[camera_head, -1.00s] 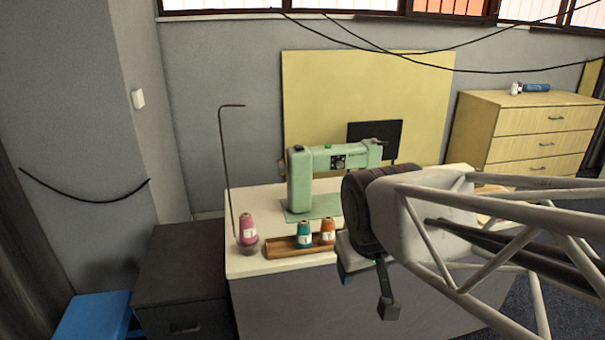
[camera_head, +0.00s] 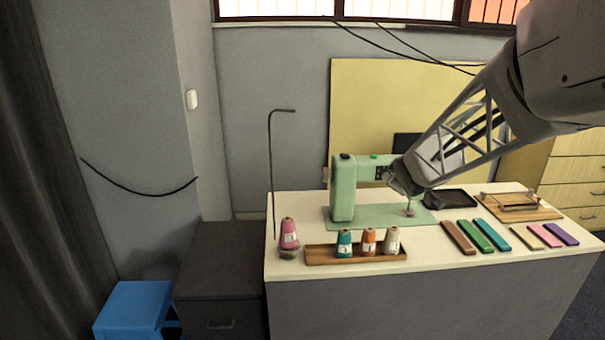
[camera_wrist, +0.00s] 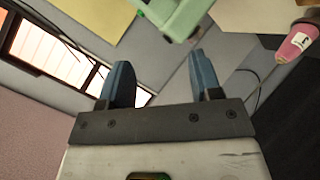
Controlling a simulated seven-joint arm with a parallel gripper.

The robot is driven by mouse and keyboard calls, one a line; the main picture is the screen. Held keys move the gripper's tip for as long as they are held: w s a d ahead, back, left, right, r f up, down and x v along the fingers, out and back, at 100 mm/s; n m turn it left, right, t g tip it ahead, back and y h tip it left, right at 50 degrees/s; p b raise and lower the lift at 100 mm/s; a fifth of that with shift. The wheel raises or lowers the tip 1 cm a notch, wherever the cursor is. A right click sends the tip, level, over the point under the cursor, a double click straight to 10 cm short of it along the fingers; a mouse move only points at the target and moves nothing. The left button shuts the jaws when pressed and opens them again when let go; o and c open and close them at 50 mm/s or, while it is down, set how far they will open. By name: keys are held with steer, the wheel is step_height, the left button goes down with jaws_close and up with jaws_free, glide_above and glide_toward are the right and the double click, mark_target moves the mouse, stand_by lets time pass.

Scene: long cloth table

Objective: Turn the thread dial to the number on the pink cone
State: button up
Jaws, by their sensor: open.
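The pale green sewing machine (camera_head: 343,190) stands on the cream table, its arm pointing right. A small dark dial panel (camera_head: 380,173) shows on its front, partly hidden by my gripper (camera_head: 393,184). The gripper is close in front of the machine's head; contact cannot be told. In the wrist view my gripper (camera_wrist: 161,75) is open and empty, with two blue fingers apart. The machine's green body (camera_wrist: 180,18) shows beyond the fingertips. The pink cone (camera_head: 289,235) stands at the table's left, and also in the wrist view (camera_wrist: 297,42); its label mark looks like a 1, tilted.
A wooden tray (camera_head: 330,257) holds teal, orange and cream cones in front of the machine. Several coloured bars (camera_head: 476,236) lie on the right, near a wooden board (camera_head: 520,211) and a black tray (camera_head: 450,199). A thin bent rod (camera_head: 271,170) rises beside the pink cone.

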steer(key=w+d+f+n+t+y, duration=0.1)
steer(key=w+d+f+n+t, duration=0.15)
steer(key=w, duration=0.45)
steer(key=w+d+f+n+t+y, duration=0.1)
steer(key=w+d+f+n+y, duration=0.1)
steer(key=w+d+f+n, duration=0.3)
steer(key=n+t+y, duration=0.2)
steer(key=n+y, duration=0.3)
glide_toward(387, 177)
steer(key=w, duration=0.2)
steer(key=shift+a+r+n+g+y, duration=0.1)
steer(key=shift+a+n+g+y, duration=0.15)
steer(key=shift+n+y, duration=0.2)
steer(key=shift+x, duration=3.9)
steer(key=c, duration=0.9)
